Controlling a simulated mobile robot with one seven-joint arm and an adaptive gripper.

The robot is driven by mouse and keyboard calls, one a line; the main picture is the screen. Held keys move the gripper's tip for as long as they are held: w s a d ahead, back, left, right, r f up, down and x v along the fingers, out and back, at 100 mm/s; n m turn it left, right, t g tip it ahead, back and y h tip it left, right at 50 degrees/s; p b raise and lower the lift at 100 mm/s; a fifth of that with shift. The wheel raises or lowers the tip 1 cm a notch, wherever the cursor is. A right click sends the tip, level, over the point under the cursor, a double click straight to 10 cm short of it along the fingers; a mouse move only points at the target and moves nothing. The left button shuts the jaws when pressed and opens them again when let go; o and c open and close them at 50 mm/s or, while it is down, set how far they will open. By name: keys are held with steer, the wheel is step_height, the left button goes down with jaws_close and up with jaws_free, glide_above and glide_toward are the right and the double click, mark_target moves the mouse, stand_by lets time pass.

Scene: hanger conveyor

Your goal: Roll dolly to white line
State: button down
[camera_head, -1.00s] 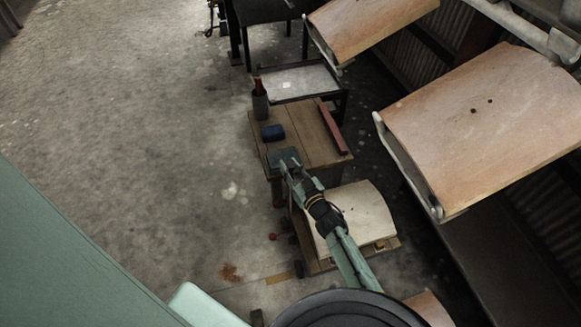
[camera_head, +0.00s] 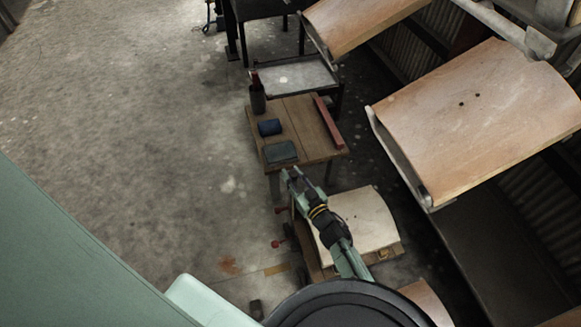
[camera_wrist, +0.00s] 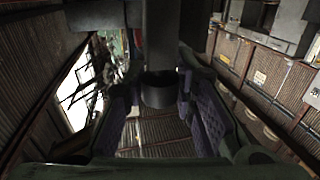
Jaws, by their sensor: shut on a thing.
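The dolly (camera_head: 388,252) is a low wooden platform beside the hanger line, carrying a pale curved board (camera_head: 362,218). My gripper (camera_head: 290,174) is above the dolly's far left corner in the head view. In the wrist view my gripper (camera_wrist: 158,105) has its purple-padded fingers around a dark round post (camera_wrist: 158,88); I cannot see how this post joins the dolly. A faint pale line with a tan strip (camera_head: 276,269) crosses the floor left of the dolly's near end. I cannot tell whether this is the white line.
Large tan boards (camera_head: 475,120) hang at the right. The floor at left is clear.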

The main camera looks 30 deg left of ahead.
steer(key=shift+s+d, duration=0.25)
steer(key=shift+d, duration=0.05)
steer(key=c, duration=1.3)
jaws_free()
steer(key=shift+a, duration=0.1)
steer(key=v, duration=1.2)
steer(key=shift+r, duration=0.1)
